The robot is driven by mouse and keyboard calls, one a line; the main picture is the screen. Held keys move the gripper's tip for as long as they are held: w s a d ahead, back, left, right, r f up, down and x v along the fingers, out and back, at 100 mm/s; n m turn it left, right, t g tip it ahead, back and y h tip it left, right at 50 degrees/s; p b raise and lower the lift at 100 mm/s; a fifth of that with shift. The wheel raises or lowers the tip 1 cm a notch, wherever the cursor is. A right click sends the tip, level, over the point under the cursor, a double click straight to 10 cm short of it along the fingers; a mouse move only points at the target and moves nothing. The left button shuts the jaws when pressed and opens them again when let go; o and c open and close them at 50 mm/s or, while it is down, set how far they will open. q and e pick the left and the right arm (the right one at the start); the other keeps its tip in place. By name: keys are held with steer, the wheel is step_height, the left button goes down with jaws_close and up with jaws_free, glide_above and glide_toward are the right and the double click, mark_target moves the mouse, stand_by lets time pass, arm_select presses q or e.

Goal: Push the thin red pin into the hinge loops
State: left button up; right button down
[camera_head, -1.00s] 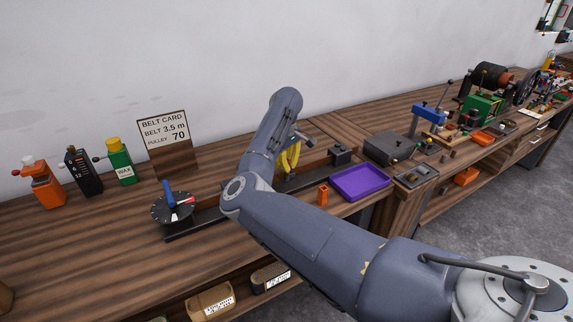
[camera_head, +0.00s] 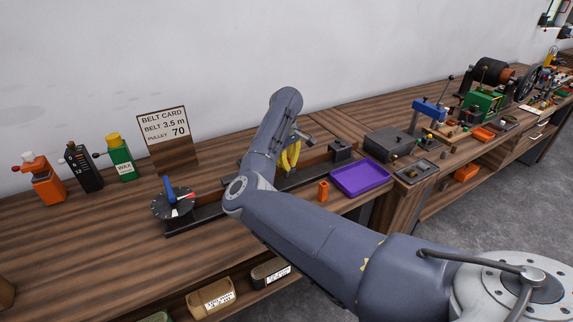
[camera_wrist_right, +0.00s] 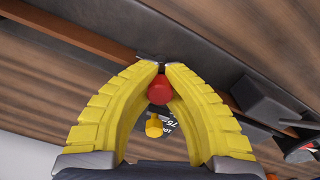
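My right gripper (camera_wrist_right: 160,68) has its yellow ribbed fingers drawn together at the tips in the right wrist view. The rounded red end of the pin (camera_wrist_right: 160,90) sits between the fingers; the rest of it is hidden. Small grey metal pieces (camera_wrist_right: 148,58) show right at the fingertips, but I cannot tell whether they are the hinge loops or whether the pin is in them. In the head view the right gripper's yellow fingers (camera_head: 290,157) point down over the long bench fixture, partly hidden behind my right arm. My left gripper is out of view.
A purple tray (camera_head: 361,177) and a small orange block (camera_head: 323,191) lie right of the gripper. A black dial with a blue lever (camera_head: 172,204) stands left. A belt card (camera_head: 165,133) and bottles, including a green wax bottle (camera_head: 122,160), stand behind.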

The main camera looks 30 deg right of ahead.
steer(key=shift+r, duration=1.6)
steer(key=shift+r, duration=0.2)
steer(key=shift+f, duration=1.9)
stand_by(0.8)
steer(key=c, duration=1.5)
jaws_free()
step_height(320, 180, up, 12)
